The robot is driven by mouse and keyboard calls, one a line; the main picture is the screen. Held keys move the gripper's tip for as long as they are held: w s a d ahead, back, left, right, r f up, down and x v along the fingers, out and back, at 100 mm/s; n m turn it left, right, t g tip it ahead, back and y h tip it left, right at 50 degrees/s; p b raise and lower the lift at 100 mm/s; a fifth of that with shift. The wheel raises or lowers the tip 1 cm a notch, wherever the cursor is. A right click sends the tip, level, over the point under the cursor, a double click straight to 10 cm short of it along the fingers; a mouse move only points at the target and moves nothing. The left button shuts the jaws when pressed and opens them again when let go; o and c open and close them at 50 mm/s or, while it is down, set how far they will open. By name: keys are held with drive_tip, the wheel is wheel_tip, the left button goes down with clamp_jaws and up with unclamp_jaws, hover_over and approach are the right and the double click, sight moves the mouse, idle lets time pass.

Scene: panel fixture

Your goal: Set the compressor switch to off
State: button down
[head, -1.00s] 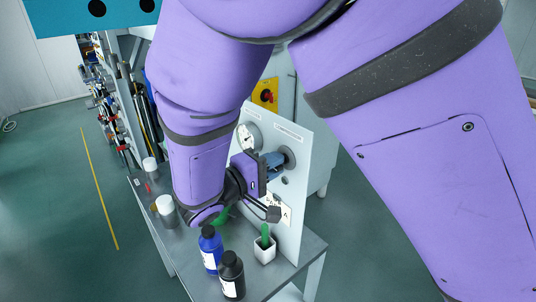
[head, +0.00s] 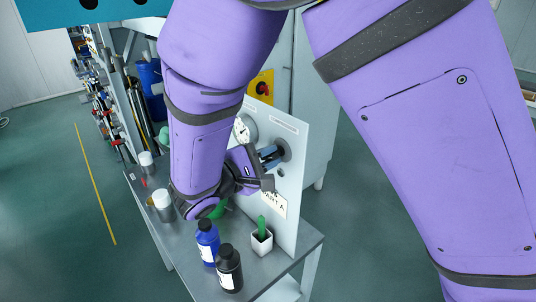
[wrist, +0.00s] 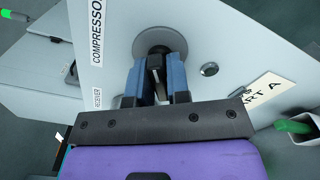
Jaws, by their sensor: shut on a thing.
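The compressor switch (wrist: 158,42) is a dark round base with a small handle on the upright light grey panel (wrist: 220,40). The base also shows in the head view (head: 285,149). The label reading "COMPRESSO…" (wrist: 97,35) is beside it in the wrist view. My gripper (wrist: 156,70) is at the switch, its blue fingers on both sides of the handle and shut on it. The fingers cover much of the handle, so its exact setting is hard to read. In the head view, my gripper (head: 270,156) reaches the panel from the left.
A gauge (head: 243,129) is left of the switch on the panel. A yellow plate with a red knob (head: 262,88) is behind.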

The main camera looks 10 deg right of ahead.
drive_tip(key=n, duration=0.5)
drive_tip(key=shift+n, duration=0.3)
drive_tip(key=n, duration=0.5)
drive_tip(key=shift+n, duration=0.4)
drive_tip(key=c, duration=1.2)
unclamp_jaws()
drive_tip(key=shift+o, duration=0.2)
drive_tip(key=v, duration=1.1)
drive_tip(key=shift+d, duration=0.1)
